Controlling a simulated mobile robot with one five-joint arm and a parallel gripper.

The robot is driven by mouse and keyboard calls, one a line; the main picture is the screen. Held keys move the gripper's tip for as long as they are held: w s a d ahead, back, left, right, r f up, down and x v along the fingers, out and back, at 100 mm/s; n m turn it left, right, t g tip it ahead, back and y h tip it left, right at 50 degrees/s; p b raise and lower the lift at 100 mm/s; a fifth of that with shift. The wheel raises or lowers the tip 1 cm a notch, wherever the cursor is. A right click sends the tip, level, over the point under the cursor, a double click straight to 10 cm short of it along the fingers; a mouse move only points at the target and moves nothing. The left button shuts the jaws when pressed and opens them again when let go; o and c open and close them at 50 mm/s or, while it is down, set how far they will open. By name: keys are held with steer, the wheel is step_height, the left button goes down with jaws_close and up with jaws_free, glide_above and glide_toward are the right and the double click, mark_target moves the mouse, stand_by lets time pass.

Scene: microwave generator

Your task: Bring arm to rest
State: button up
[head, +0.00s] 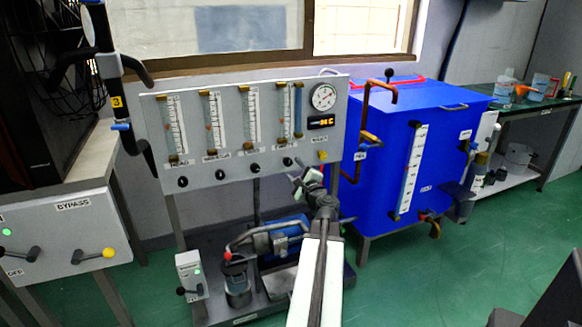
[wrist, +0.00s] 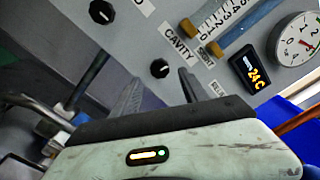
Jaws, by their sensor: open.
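My arm reaches up from the bottom middle of the head view. My gripper (head: 302,182) is at its end, in front of the lower right part of the grey flowmeter panel (head: 220,152). In the wrist view my gripper (wrist: 160,84) has its fingers apart with nothing between them. The panel's black knobs (wrist: 160,68) and the CAVITY label are beyond the fingertips. Whether a fingertip touches the panel cannot be told.
A round gauge (head: 323,97) and an orange display (head: 321,122) sit on the panel. A blue tank (head: 380,150) with copper pipes stands to the right. A pump (head: 285,240) is below. A BYPASS box (head: 75,235) is at left.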

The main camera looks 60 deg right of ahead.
steer(key=v, duration=0.3)
stand_by(0.4)
